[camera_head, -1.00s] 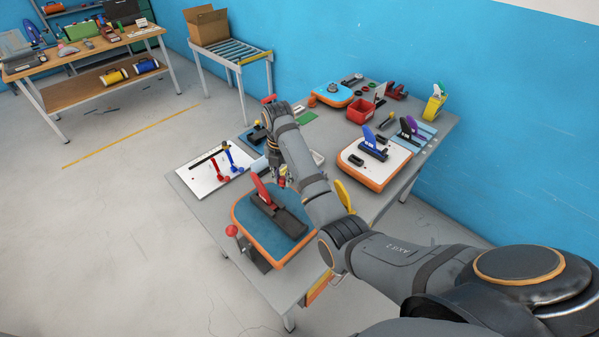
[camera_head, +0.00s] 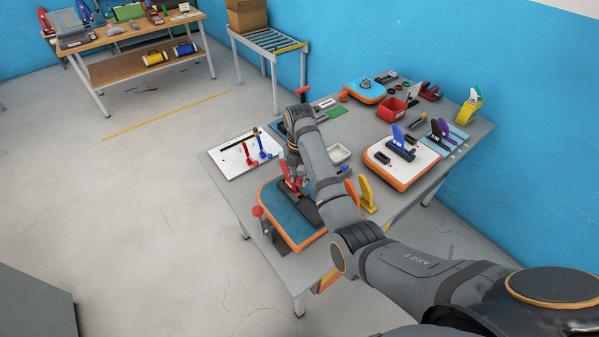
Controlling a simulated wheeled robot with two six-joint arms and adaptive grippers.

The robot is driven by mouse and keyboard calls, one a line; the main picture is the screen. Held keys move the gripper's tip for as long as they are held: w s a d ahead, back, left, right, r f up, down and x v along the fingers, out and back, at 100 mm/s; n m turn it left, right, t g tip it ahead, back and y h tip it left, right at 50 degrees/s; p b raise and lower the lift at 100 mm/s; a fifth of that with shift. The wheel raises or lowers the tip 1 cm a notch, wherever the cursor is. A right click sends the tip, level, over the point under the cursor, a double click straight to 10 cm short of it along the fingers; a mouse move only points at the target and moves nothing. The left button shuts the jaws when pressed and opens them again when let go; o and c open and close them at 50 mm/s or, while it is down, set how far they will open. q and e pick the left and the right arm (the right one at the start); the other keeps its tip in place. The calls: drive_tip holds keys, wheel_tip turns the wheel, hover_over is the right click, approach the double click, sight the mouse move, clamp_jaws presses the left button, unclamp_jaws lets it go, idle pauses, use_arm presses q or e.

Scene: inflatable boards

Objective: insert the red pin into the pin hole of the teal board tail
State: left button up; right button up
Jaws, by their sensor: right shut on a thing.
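The teal board tail (camera_head: 281,209) with an orange rim lies near the front left edge of the grey table. A dark fin box sits on it with a red fin (camera_head: 285,168) standing up. The pin hole is too small and covered to make out. My right gripper (camera_head: 293,187) is low over the fin box, close beside the fin. It is shut on a small red thing, apparently the red pin, mostly hidden by the fingers and wrist. I cannot tell whether the pin touches the box. My left gripper is not in view.
A white tray (camera_head: 225,165) with red and blue upright parts is behind the teal board. A yellow fin (camera_head: 366,192) stands right of my forearm. A white board (camera_head: 378,169) with a blue fin is farther right. A red-knobbed clamp (camera_head: 257,211) is at the teal board's left edge.

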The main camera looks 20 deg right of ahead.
drive_tip(key=shift+w+d+f, duration=0.1)
drive_tip(key=shift+f, duration=1.25)
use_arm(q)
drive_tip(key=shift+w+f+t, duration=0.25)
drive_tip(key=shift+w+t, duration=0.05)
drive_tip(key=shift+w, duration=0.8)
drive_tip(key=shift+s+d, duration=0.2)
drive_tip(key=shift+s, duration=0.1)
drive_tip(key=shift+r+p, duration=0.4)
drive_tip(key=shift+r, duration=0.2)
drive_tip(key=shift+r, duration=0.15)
use_arm(e)
drive_tip(key=shift+r, duration=0.1)
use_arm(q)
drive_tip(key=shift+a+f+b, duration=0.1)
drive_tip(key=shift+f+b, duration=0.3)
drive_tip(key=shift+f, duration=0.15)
use_arm(e)
drive_tip(key=shift+f, duration=2.05)
drive_tip(key=o, duration=0.9)
